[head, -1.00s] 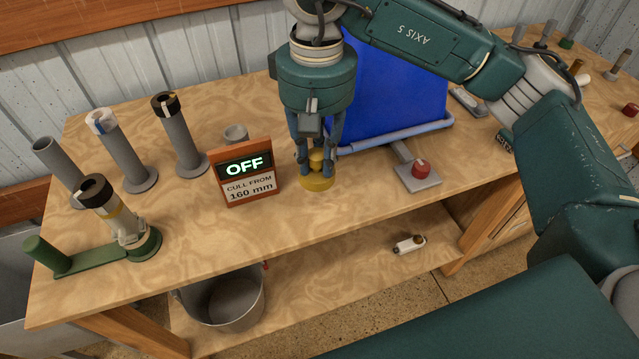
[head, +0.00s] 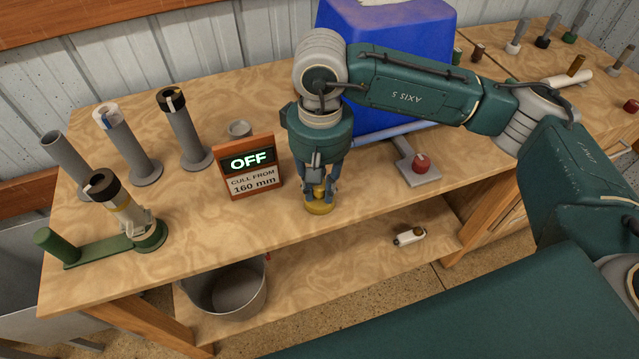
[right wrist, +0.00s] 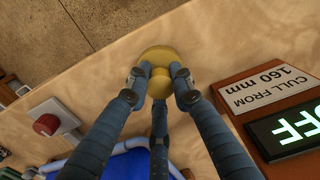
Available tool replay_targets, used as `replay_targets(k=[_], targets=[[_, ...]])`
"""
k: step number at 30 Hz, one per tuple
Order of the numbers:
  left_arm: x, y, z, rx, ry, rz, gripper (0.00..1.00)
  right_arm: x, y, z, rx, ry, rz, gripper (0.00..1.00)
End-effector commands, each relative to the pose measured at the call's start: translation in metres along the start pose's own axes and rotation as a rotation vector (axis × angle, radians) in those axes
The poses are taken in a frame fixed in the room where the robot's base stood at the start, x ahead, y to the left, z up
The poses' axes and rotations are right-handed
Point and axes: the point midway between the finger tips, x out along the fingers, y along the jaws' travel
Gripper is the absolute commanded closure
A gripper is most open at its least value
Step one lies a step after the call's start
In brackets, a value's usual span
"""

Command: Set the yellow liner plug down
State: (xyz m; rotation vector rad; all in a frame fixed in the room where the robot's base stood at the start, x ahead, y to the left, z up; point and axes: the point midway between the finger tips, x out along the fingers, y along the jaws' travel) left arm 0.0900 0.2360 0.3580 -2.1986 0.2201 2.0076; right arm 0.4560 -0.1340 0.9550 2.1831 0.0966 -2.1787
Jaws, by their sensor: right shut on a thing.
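The yellow liner plug (head: 319,207) is a round flanged disc with a knob on top. It is at the front part of the wooden bench top (head: 250,230), just right of the sign. My right gripper (head: 320,190) points down and is shut on the plug's knob. In the right wrist view the yellow plug (right wrist: 159,55) sits between the fingertips of my right gripper (right wrist: 160,82), its flange beyond them over the bench top. Whether the flange touches the wood cannot be told for certain. My left gripper is not in view.
The "OFF" sign (head: 250,169) stands close left of the plug. A red button on a grey base (head: 421,163) is to the right, and a blue bin (head: 385,60) behind. Grey upright tubes (head: 137,150) and a green fixture (head: 90,247) are at left. Bare bench lies in front.

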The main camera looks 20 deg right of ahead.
Motion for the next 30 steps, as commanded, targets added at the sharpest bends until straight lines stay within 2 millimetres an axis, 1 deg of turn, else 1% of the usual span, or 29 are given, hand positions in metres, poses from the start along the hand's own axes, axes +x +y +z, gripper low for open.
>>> replay_targets(k=[3,4,6,7,14,18,20,23,30], targets=[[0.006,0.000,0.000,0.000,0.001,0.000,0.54,0.004,0.000,0.000,0.000,0.000,0.000,1.00],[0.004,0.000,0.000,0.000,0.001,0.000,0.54,0.003,0.000,0.000,0.000,0.000,0.000,0.74],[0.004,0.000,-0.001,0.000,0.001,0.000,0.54,0.002,0.000,0.000,0.000,0.000,0.000,0.60],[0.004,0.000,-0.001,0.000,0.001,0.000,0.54,0.002,0.000,0.000,0.000,0.000,0.000,0.59],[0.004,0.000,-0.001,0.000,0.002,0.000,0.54,0.002,0.000,0.000,0.000,-0.001,0.000,0.59],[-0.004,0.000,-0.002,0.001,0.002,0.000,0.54,-0.004,0.000,0.000,0.000,-0.001,0.000,0.59],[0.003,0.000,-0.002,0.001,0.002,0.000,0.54,-0.007,0.000,-0.001,0.000,0.003,0.000,0.59],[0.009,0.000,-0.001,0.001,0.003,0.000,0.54,-0.024,-0.001,-0.002,0.000,0.006,0.000,0.59],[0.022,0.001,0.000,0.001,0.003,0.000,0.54,-0.078,0.000,-0.001,0.001,0.006,0.000,0.59]])
